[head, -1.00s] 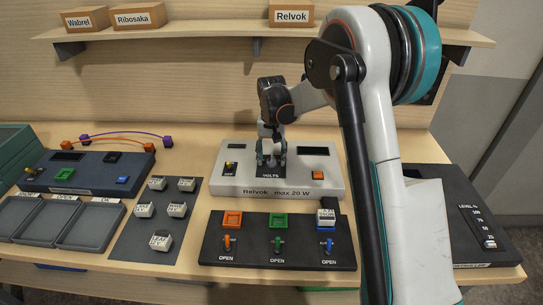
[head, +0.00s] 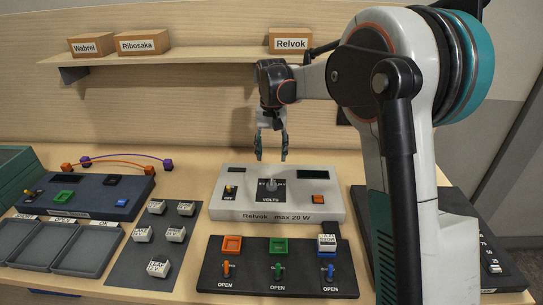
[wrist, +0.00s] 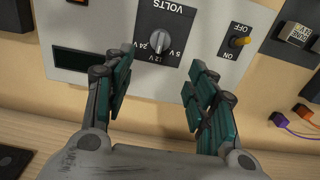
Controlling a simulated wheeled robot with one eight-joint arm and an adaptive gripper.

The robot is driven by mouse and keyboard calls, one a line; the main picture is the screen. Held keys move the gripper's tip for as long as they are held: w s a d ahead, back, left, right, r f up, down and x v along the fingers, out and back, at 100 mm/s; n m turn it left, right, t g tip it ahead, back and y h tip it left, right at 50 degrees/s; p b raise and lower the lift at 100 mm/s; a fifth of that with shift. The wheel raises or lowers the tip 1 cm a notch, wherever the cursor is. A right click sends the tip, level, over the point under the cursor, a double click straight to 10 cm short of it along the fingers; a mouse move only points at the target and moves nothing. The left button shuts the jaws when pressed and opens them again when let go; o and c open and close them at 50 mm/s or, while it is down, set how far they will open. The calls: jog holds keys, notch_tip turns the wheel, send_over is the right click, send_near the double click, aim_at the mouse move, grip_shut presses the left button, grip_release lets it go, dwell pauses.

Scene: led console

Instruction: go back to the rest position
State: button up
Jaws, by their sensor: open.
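My gripper (head: 271,152) is open and empty, raised above the back edge of the white Relvok console (head: 232,205). In the wrist view my gripper (wrist: 160,90) has its two fingers apart, with the VOLTS knob (wrist: 160,40) showing beyond and between them. The knob (head: 270,186) is clear of the fingers in the head view. The console also carries a yellow-tipped on/off switch (wrist: 241,41), a dark display (head: 313,174) and an orange button (head: 318,200).
A black panel (head: 250,282) with orange, green and blue sockets stands in front. Grey trays (head: 85,250), a dark blue console (head: 90,188) and several white blocks lie left. A shelf (head: 190,50) with labelled boxes runs behind. A black level panel (head: 500,265) is at right.

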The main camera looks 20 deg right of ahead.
jog(key=s+r+n+t, duration=0.1)
jog(key=s+r, duration=0.2)
jog(key=s, duration=0.3)
jog(key=s+r+t+b, duration=0.1)
jog(key=s+r, duration=0.1)
jog(key=s, duration=0.3)
jog(key=s+r+n+t, duration=0.1)
jog(key=s+r, duration=0.2)
jog(key=s, duration=0.3)
jog(key=s+f+t, duration=0.2)
jog(key=s+f, duration=0.1)
jog(key=s, duration=0.5)
jog(key=s+f+n+t+b, duration=0.1)
jog(key=s+f+t, duration=0.1)
jog(key=s, duration=0.7)
jog(key=shift+f+n, duration=0.3)
jog(key=shift+f, duration=0.3)
jog(key=shift+f, duration=0.1)
